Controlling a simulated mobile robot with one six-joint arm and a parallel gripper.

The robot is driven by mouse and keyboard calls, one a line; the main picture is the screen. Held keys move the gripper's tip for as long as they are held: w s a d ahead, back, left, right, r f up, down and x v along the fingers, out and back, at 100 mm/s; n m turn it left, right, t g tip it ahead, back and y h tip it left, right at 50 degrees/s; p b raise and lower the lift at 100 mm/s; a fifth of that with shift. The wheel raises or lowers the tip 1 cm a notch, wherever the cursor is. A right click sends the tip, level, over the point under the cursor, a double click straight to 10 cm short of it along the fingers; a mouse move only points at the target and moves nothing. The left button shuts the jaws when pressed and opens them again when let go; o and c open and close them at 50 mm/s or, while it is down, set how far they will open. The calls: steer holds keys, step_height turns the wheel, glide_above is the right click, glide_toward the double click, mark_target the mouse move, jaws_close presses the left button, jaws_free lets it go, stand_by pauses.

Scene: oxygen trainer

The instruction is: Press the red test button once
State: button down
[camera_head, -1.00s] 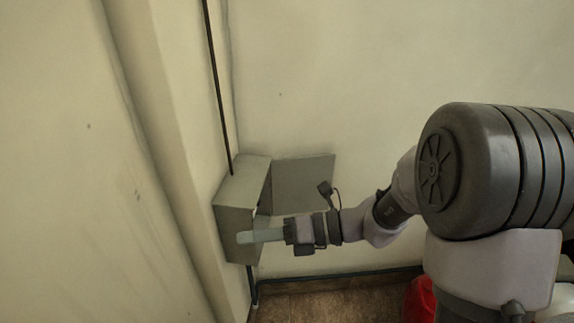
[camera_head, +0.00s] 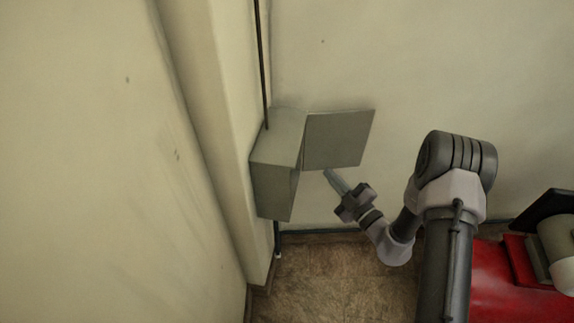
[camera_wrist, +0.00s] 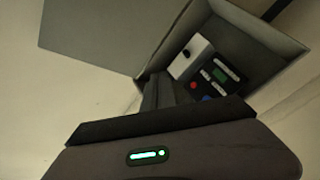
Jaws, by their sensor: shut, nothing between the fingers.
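The red test button (camera_wrist: 193,85) is a small red dot on a dark panel in the wrist view, deep inside a grey wall box (camera_wrist: 262,45). A blue button (camera_wrist: 207,98) and a green display (camera_wrist: 219,75) are near it. In the head view the box (camera_head: 276,150) hangs on the wall, its inside hidden and its door (camera_head: 338,140) swung open to the right. My gripper (camera_head: 327,172) is shut and empty, beside the door's lower edge and right of the box. In the wrist view my gripper (camera_wrist: 158,92) points toward the panel; contact with the button is not visible.
A white plate (camera_wrist: 190,58) with a dark knob is in the box above the red button. The open door (camera_wrist: 105,30) fills the upper left of the wrist view. A black pipe (camera_head: 261,60) runs down to the box. The floor (camera_head: 325,280) below is clear.

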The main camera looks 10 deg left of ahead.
steer(key=a, duration=0.9)
steer(key=shift+w, duration=0.15)
stand_by(1.9)
steer(key=shift+a+p, duration=0.35)
steer(key=shift+a, duration=0.4)
stand_by(0.4)
steer(key=shift+d, duration=0.85)
